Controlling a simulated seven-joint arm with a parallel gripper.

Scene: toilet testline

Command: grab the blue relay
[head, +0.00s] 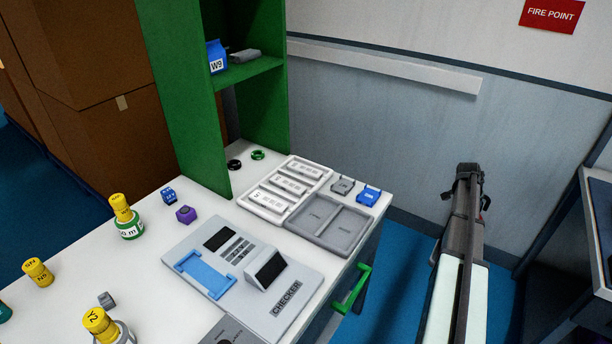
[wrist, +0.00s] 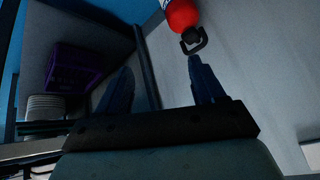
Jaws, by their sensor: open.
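A small blue block with pale marks (head: 168,195) sits on the white table near the green shelf, beside a purple block (head: 186,214). Another small blue piece with a white label (head: 369,195) lies at the table's far right corner, beside a similar grey piece (head: 343,186). I cannot tell which of the two blue pieces is the relay. My gripper (wrist: 158,78) is open and empty in the wrist view, with its two dark fingers apart. In the head view it is off the table's right side, over the blue floor. No blue piece shows in the wrist view.
A grey tray (head: 346,239) and a white tray (head: 264,208) lie just left of the labelled blue piece. The checker (head: 235,284) and a green handle (head: 352,291) are nearer. A red bottle-like object (wrist: 181,15) and purple crate (wrist: 75,68) show in the wrist view.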

